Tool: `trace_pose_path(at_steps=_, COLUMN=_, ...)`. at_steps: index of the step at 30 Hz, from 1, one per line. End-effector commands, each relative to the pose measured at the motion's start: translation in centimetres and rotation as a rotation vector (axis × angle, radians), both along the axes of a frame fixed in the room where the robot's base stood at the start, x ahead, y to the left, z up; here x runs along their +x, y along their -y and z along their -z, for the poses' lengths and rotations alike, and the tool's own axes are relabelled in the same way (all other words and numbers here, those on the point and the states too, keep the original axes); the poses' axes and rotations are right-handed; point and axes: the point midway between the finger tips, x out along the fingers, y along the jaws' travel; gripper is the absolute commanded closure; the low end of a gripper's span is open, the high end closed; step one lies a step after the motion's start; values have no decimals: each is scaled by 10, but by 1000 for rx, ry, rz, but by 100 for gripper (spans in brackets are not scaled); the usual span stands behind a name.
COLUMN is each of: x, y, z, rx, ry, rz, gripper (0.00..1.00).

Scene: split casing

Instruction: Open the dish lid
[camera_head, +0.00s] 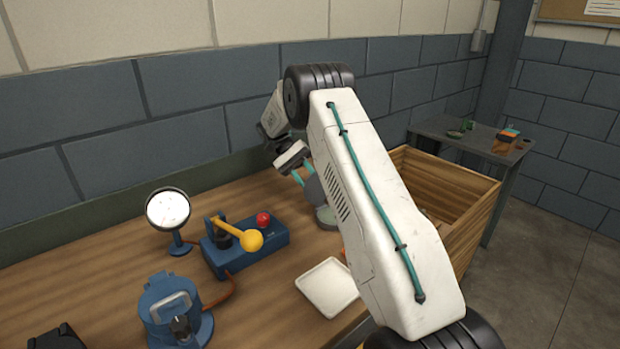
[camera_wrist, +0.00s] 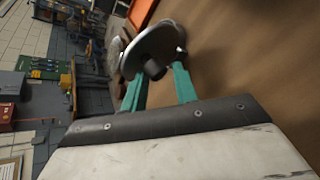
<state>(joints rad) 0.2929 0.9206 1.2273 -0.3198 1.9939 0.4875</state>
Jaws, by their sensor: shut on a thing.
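My gripper (camera_wrist: 157,78) has teal fingers on either side of the dark knob of the dish lid (camera_wrist: 152,45), shut on it. The lid is a grey round disc; in the head view the lid (camera_head: 313,189) stands steeply tilted above the dish (camera_head: 326,217). The dish is small, grey and round, and sits on the bench, partly hidden by my arm. In the head view my gripper (camera_head: 302,173) is at the lid's left side. Whether the lid's lower edge touches the dish is hard to tell.
A white square tray (camera_head: 327,287) lies in front of the dish. A blue box with a yellow-knobbed lever (camera_head: 250,240) and red button stands left. A round lamp (camera_head: 168,210) and a blue device (camera_head: 172,310) are further left. A wooden crate (camera_head: 470,215) stands right.

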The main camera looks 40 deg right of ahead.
Motion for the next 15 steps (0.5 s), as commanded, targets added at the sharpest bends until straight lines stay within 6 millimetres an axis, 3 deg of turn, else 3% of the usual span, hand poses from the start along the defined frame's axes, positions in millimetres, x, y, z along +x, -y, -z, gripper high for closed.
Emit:
trace_pose_path(at_steps=1, x=0, y=-8, z=10, rx=16, ry=-7, rz=0, gripper=100)
trace_pose_path(at_steps=8, x=0, y=-7, z=10, rx=16, ry=-6, rz=0, gripper=100)
trace_pose_path(at_steps=9, x=0, y=-7, z=10, rx=16, ry=-6, rz=0, gripper=63)
trace_pose_path(at_steps=10, x=-1, y=-7, z=10, rx=15, ry=-6, rz=1, gripper=59)
trace_pose_path(at_steps=15, x=-2, y=-2, z=9, rx=16, ry=-6, rz=7, gripper=59)
